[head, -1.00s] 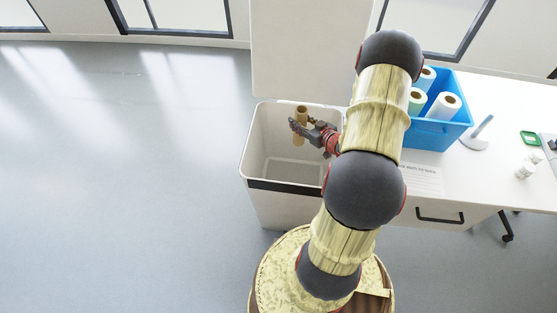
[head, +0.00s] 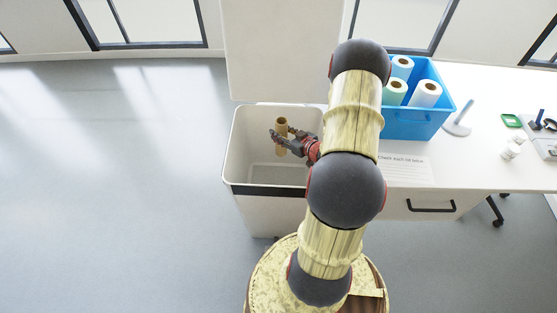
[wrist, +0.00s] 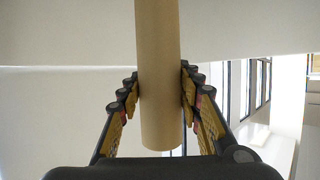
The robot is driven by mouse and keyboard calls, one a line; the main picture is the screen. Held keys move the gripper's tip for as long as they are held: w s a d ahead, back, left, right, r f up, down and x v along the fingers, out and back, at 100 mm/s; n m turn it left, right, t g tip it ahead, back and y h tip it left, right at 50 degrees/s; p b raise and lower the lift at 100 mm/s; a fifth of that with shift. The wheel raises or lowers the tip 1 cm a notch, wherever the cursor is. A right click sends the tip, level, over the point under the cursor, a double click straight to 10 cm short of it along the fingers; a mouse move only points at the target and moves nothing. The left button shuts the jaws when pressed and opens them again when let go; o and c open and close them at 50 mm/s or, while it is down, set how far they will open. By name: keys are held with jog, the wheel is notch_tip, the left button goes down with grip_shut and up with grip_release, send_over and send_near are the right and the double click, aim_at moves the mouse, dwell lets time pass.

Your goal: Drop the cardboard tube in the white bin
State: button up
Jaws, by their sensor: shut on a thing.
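The brown cardboard tube (head: 282,127) is upright between the fingers of my gripper (head: 284,138), which is shut on it. In the wrist view the tube (wrist: 159,75) stands between both fingers of my gripper (wrist: 160,88), and they press on its sides. The white bin (head: 234,150) stands open, with its lid (head: 270,50) raised at the back. In the head view the tube and gripper appear over the bin's opening, towards its back right. I cannot tell how far below the rim the tube's lower end is.
A white table (head: 480,170) stands right of the bin. On it are a blue crate (head: 418,124) with several paper rolls, a white upright holder (head: 458,128), a green item (head: 511,120) and small white bottles (head: 512,150). The floor (head: 110,190) to the left is clear.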

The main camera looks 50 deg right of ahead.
jog(key=o, duration=1)
jog(key=shift+s, duration=0.15)
jog(key=v, duration=1.2)
